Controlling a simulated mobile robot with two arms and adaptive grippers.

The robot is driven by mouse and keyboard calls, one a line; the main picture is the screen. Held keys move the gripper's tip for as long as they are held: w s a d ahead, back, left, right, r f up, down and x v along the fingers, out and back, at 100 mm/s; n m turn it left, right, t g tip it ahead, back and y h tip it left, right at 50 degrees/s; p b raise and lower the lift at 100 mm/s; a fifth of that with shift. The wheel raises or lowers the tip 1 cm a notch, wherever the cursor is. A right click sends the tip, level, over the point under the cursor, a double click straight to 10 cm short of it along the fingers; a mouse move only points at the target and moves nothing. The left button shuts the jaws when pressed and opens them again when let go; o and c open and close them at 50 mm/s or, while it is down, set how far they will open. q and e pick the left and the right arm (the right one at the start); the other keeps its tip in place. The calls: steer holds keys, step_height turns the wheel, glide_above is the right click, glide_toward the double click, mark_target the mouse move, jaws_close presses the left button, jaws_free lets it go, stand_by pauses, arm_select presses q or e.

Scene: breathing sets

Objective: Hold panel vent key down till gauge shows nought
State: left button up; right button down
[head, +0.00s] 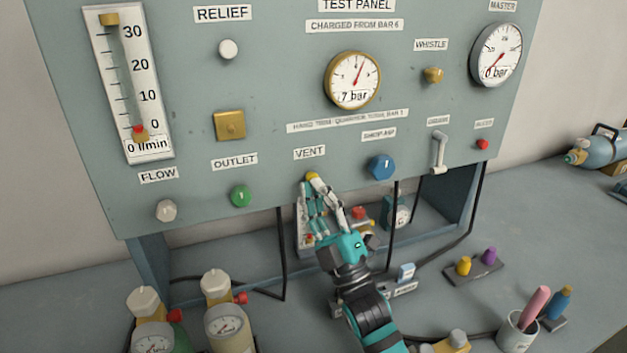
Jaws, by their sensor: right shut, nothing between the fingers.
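The grey test panel (290,95) stands upright over the bench. Its vent key (313,176) is a small yellow button under the VENT label (310,152). My right gripper (311,186) is shut and empty, its fingertips at the vent key and partly covering it. I cannot tell whether they touch it or how far the key is pressed. The middle gauge (352,80) has a brass rim and a red needle, and its readout shows 7 bar. My left gripper is not in view.
A blue knob (382,166) is right of the vent key, and the green outlet knob (241,195) is left. A small lever (440,153) stands further right. Black hoses hang below the panel. Cylinders with gauges (229,325) stand at the front left.

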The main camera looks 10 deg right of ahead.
steer(key=shift+w+a, duration=0.1)
steer(key=shift+w, duration=0.55)
stand_by(2.6)
steer(key=shift+s, duration=1)
steer(key=s, duration=0.2)
steer(key=s+d+p, duration=0.1)
steer(key=s, duration=0.2)
steer(key=shift+d, duration=0.15)
steer(key=shift+p, duration=0.3)
